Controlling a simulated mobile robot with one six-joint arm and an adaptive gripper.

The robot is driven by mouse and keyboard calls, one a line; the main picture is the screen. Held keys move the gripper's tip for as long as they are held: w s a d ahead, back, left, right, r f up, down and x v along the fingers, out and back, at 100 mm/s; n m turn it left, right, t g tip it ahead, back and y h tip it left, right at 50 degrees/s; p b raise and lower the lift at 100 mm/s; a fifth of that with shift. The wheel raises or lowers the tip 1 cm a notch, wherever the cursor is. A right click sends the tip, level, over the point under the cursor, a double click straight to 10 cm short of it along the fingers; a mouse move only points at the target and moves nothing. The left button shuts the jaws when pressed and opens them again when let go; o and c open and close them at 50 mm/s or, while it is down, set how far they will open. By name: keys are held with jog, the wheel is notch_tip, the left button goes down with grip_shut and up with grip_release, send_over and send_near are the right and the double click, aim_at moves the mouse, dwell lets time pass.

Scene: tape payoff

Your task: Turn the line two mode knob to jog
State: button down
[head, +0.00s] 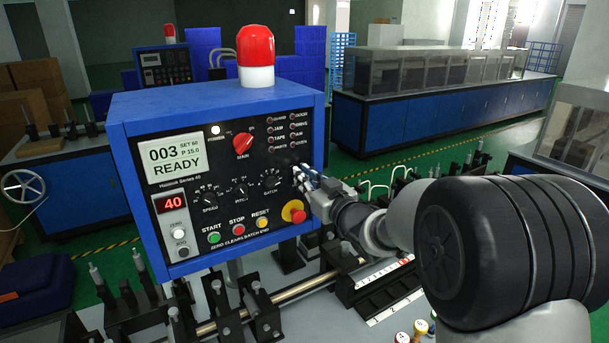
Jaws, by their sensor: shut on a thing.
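The near blue control box (226,102) faces me with its black panel, and its screen (173,157) reads 003 and READY. My gripper (299,175) reaches in from the right and is at the panel's right side, above the red emergency button (297,215) and right of the BATCH dial (269,184). It is shut on a small control there, most likely the mode knob. The fingers hide that knob, so its pointer and position labels cannot be read. No line number is legible on this box.
A red MAIN switch (242,144) and the SPEED dial (208,198) are on the same panel. A red beacon (255,47) stands on top. A second blue control box (163,66) stands further back. Fixtures and a rod (292,294) lie below the near box.

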jog(key=shift+w+d+m+p, duration=0.1)
jog(key=shift+m+p, duration=0.55)
jog(key=shift+m, duration=0.95)
jog(key=shift+d+m+p, duration=0.1)
jog(key=shift+m+p, duration=0.55)
jog(key=shift+m, duration=0.95)
jog(key=c, duration=1.7)
grip_release()
